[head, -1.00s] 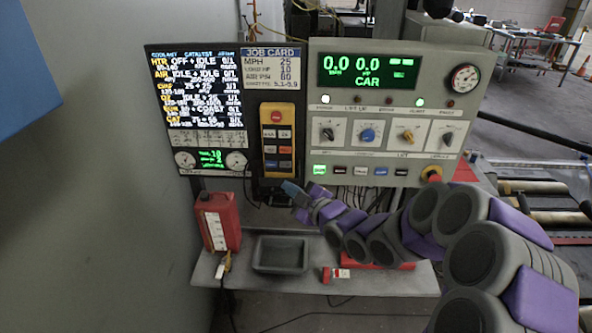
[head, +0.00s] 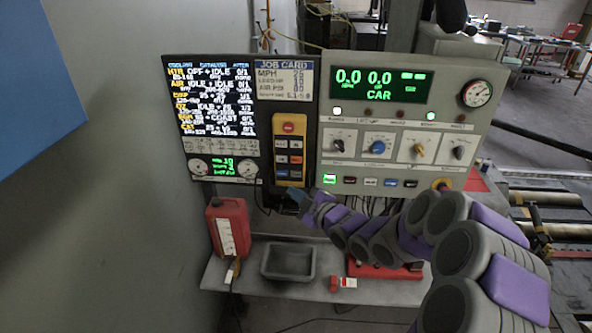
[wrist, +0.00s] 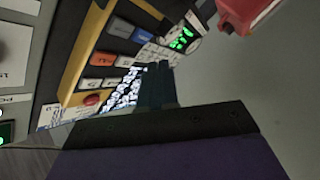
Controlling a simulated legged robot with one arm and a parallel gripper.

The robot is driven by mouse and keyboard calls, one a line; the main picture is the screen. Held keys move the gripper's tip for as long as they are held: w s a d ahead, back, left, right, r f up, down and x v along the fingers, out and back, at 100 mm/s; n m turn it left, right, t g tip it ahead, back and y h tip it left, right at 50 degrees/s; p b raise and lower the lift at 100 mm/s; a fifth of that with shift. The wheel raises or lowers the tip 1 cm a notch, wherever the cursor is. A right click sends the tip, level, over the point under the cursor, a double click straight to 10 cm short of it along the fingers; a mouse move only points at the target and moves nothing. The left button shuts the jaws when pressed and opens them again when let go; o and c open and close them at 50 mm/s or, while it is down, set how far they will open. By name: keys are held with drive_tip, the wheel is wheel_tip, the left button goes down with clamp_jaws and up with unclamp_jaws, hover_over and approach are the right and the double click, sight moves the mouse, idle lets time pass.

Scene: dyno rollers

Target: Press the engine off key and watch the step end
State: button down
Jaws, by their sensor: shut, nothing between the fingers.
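A yellow control pendant (head: 276,150) hangs between the two panels, with a red round button (head: 288,127) at its top and several small keys below. I cannot read which one is the engine off key. My gripper (head: 297,194) is shut and empty, its tips by the pendant's lower end; I cannot tell whether they touch. In the wrist view the shut fingers (wrist: 155,80) point towards the pendant (wrist: 86,52), with blue, orange and grey keys to their left. The step screen (head: 208,95) left of the pendant lists steps such as AIR, OZ and CAT.
The right console (head: 400,62) shows 0.0, 0.0 and CAR above a row of knobs. A red can (head: 228,228), a grey tray (head: 288,262) and a small red and white item (head: 341,283) are on the shelf below.

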sight(296, 174)
drive_tip(key=shift+w+d+p, duration=0.1)
drive_tip(key=shift+w+p, duration=1.3)
drive_tip(key=shift+w, duration=0.95)
drive_tip(key=shift+w, duration=0.1)
drive_tip(key=shift+w, duration=0.25)
drive_tip(key=shift+w+p, duration=0.4)
drive_tip(key=shift+p, duration=0.1)
idle(0.8)
drive_tip(key=shift+s, duration=0.15)
drive_tip(key=shift+s+b, duration=0.65)
drive_tip(key=shift+b, duration=0.05)
drive_tip(key=shift+s, duration=0.1)
